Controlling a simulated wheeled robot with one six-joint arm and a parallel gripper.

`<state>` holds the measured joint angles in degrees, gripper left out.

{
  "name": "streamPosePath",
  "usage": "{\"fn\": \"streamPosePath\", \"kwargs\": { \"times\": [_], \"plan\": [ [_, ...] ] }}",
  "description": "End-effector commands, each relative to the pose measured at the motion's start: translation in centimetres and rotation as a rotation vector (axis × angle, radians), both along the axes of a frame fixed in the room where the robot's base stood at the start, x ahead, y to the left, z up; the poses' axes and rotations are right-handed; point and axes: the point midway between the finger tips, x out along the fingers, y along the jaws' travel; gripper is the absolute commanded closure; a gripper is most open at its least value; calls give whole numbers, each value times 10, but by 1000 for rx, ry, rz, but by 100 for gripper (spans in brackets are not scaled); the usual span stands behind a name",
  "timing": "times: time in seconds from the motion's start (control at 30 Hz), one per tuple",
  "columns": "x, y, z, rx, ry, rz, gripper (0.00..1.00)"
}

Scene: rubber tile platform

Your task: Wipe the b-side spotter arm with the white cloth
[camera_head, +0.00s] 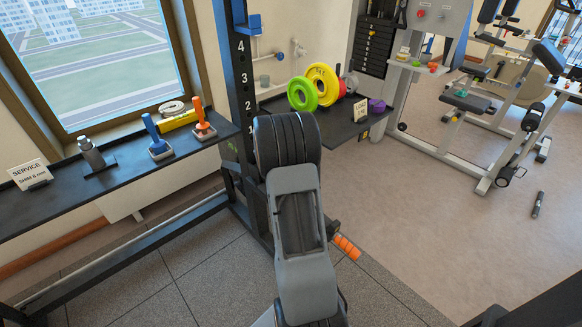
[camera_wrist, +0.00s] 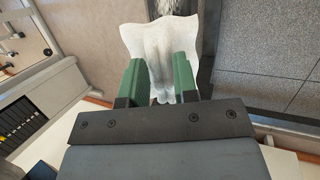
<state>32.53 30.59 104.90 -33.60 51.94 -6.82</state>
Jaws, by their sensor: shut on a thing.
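The white cloth (camera_wrist: 158,40) hangs between the two green fingers of my gripper (camera_wrist: 157,75) in the wrist view. My gripper is shut on it, and the cloth spreads out beyond the fingertips. In the head view my own arm hides the gripper and the cloth. The dark rack upright (camera_head: 241,80), numbered 1 to 4, stands just left of my arm. I cannot clearly make out the b-side spotter arm. A speckled pale surface (camera_wrist: 170,8) shows just beyond the cloth in the wrist view; I cannot tell what it is.
A dark shelf (camera_head: 75,204) at left bears a service sign, a grey bottle and blue and orange handled tools. Another shelf (camera_head: 340,130) holds green and yellow plates (camera_head: 322,84). An orange ribbed piece (camera_head: 346,246) lies right of my arm. Open floor (camera_head: 440,220) lies at right.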

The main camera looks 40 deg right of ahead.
Motion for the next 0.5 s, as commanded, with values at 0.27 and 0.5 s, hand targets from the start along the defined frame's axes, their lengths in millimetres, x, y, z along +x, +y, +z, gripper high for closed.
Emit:
{"fn": "streamPosePath", "kwargs": {
  "times": [0.27, 0.5],
  "plan": [
    [1, 2, 33, 0, 0, 5, 100],
    [3, 4, 55, -1, 0, 10, 100]
  ]
}}
